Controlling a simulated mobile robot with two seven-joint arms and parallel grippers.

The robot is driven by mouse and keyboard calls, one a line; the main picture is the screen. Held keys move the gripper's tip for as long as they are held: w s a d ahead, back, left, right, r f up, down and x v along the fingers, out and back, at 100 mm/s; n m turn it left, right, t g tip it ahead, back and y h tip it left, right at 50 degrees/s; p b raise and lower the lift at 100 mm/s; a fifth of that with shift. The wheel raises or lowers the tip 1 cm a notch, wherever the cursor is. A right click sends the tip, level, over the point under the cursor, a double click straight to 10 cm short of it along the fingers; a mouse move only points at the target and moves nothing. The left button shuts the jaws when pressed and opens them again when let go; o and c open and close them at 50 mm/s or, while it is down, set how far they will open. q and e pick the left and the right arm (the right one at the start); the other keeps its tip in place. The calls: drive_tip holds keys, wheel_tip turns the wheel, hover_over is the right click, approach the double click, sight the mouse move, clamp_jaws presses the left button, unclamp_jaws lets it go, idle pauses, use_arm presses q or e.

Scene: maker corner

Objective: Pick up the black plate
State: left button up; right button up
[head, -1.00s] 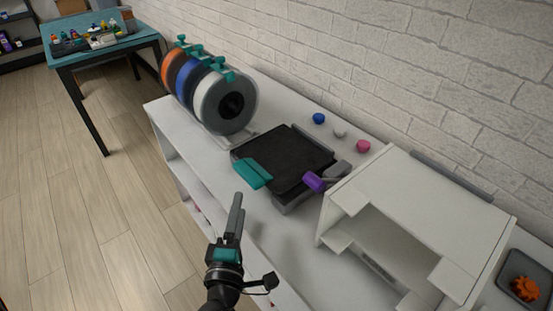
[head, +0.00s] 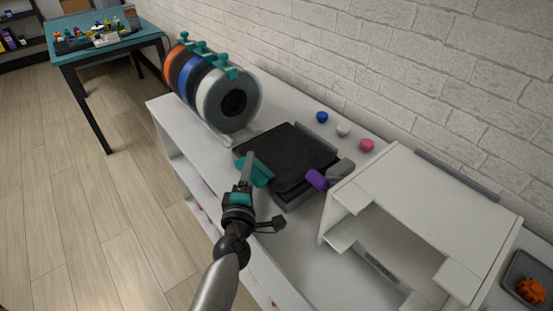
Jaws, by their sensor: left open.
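The black plate (head: 291,157) lies flat on a dark grey base on the white shelf top. A teal tab (head: 259,173) sticks out at the plate's near left edge. A purple piece (head: 317,179) sits at its near right corner. My left gripper (head: 248,168) is open, with its fingers over or beside the teal tab. The fingers overlap the tab in the picture, and I cannot tell whether they touch it. My right gripper is not in view.
A rack of filament spools (head: 228,104) stands left of the plate. A white open-fronted box (head: 437,205) stands close on the right. Blue (head: 322,117), white (head: 343,131) and pink (head: 367,145) knobs lie behind, near the brick wall. A grey tray (head: 513,287) holds an orange gear (head: 531,290).

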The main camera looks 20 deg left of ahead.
use_arm(q)
drive_tip(key=shift+w+a, duration=0.15)
drive_tip(key=shift+w, duration=0.25)
clamp_jaws()
idle(0.4)
